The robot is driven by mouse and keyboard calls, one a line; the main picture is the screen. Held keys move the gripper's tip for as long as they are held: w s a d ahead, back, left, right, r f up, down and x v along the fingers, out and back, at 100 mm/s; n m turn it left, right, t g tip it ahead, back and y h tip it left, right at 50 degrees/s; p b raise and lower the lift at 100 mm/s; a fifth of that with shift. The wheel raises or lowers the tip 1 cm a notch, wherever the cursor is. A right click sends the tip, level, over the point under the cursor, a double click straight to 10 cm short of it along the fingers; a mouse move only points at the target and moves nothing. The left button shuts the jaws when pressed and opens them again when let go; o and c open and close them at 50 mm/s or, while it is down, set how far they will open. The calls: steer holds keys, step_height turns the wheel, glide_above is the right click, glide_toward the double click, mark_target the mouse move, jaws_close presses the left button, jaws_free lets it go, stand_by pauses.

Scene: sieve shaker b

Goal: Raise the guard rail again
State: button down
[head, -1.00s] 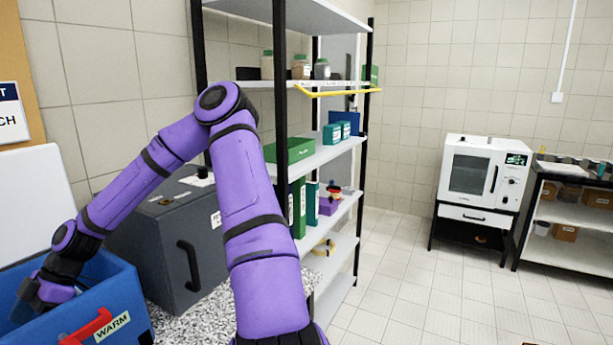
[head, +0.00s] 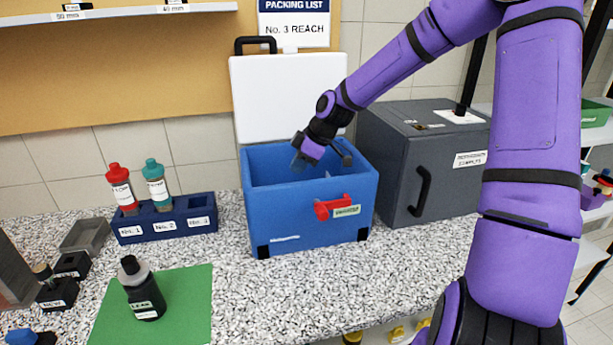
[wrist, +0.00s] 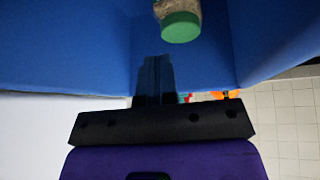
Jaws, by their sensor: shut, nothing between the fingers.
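The guard rail is not in view now; a yellow bar on the front of the shelf rack showed only in the earlier head view. Part of the rack (head: 597,112) shows at the right edge of the head view. My gripper (head: 298,163) is inside the open top of the blue box (head: 310,217). In the wrist view its fingers (wrist: 155,76) are together with nothing held, close to the blue walls. A jar with a green lid (wrist: 181,27) is beyond the fingertips.
The blue box has a raised white lid (head: 285,95) and a red latch (head: 325,207). A grey cabinet (head: 395,175) stands right of it. Left are a bottle rack (head: 165,226) and a dark bottle (head: 142,288) on a green mat (head: 190,300).

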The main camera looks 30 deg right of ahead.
steer(key=s+r+m+h, duration=0.6)
steer(key=s+r+m, duration=0.1)
steer(key=s+r, duration=0.9)
steer(key=s+d+r+m+t, duration=0.1)
steer(key=s+r+m, duration=0.1)
steer(key=s, duration=0.6)
steer(key=s+d+r+m+t+y, duration=0.1)
steer(key=s+m, duration=0.2)
steer(key=s, duration=0.6)
steer(key=shift+r+m, duration=0.4)
